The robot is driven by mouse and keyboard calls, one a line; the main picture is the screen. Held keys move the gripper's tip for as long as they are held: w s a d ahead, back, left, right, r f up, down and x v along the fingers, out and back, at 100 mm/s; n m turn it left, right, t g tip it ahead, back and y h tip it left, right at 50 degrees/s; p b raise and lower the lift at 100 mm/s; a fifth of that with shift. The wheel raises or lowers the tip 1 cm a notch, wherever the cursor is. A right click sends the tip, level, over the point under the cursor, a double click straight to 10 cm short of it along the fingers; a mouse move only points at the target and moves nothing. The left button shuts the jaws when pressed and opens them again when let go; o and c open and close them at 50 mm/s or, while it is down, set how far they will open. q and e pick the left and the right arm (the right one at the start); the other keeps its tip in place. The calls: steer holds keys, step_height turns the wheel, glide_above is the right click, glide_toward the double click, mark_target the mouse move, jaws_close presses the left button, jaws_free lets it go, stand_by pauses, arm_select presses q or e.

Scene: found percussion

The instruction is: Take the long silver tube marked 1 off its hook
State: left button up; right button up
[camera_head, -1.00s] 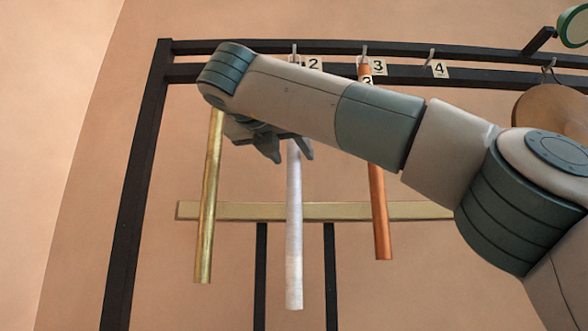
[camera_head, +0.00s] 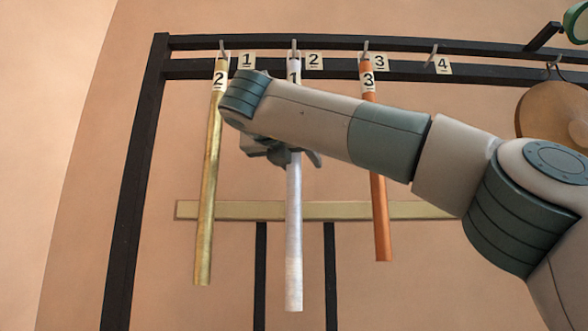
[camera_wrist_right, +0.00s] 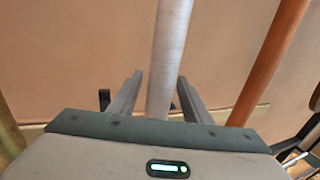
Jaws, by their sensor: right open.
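The long silver tube marked 1 (camera_head: 294,225) hangs upright in the head view from the hook at rail label 2. My right arm crosses in front of its upper part. My right gripper (camera_head: 290,153) is at the tube's upper part, below its number label. In the right wrist view the silver tube (camera_wrist_right: 169,60) stands between the two open fingers of the right gripper (camera_wrist_right: 155,95), with a gap visible on each side. Whether a finger touches it cannot be told. My left gripper is not in view.
A brass tube marked 2 (camera_head: 206,200) hangs close on the left, at rail label 1. A copper tube marked 3 (camera_head: 378,200) hangs on the right. The hook at label 4 (camera_head: 433,52) is empty. A gong (camera_head: 553,112) hangs far right. A pale crossbar (camera_head: 340,211) runs behind the tubes.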

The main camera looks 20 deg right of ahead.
jaws_close()
steer(key=shift+r, duration=0.15)
